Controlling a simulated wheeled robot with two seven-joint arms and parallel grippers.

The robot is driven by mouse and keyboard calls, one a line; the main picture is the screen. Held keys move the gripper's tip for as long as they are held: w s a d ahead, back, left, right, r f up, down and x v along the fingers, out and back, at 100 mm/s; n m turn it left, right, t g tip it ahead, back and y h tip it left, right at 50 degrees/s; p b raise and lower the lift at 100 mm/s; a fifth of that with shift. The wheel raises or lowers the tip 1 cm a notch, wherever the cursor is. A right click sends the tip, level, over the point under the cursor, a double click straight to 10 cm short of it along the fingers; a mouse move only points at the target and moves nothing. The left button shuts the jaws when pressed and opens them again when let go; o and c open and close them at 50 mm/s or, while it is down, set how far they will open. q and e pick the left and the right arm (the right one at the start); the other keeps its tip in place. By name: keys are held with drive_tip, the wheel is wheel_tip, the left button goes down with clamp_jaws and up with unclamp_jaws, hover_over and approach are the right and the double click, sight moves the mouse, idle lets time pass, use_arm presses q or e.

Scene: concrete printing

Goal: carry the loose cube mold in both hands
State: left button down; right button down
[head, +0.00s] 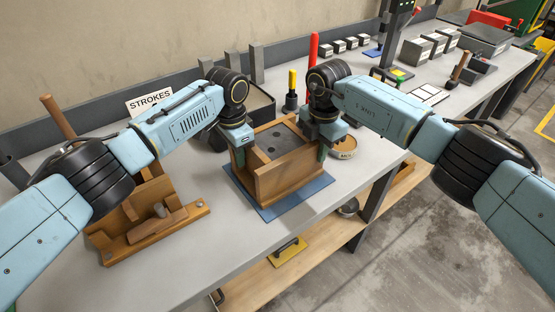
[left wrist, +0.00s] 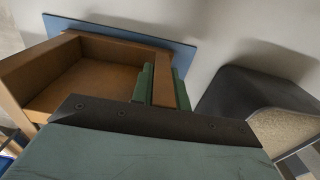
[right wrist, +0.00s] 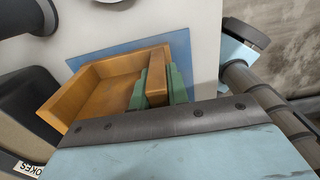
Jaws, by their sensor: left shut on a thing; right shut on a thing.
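The cube mold (head: 290,182) is an open wooden box with a grey panel with dark spots showing inside. It sits over a blue mat (head: 266,212), level; I cannot tell whether it touches the mat. My left gripper (head: 239,150) is shut on its left wall; in the left wrist view its green fingers (left wrist: 163,86) straddle the wooden wall. My right gripper (head: 322,148) is shut on the opposite wall, and the right wrist view shows its green fingers (right wrist: 158,86) on both sides of that wall. The gripped wall parts are partly hidden.
A wooden fixture (head: 150,235) stands at left near a STROKES sign (head: 150,102). A dark tray (head: 260,100) is behind the mold, and a round tan container (head: 343,147) is close at its right. A red post (head: 313,58) stands behind. The front table strip is clear.

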use_arm(q)
drive_tip(key=shift+w+r, duration=0.2)
drive_tip(key=shift+r, duration=0.1)
use_arm(e)
drive_tip(key=shift+w+r, duration=0.15)
drive_tip(key=shift+r, duration=0.1)
use_arm(q)
drive_tip(key=shift+d+r, duration=0.1)
use_arm(e)
drive_tip(key=shift+r, duration=0.1)
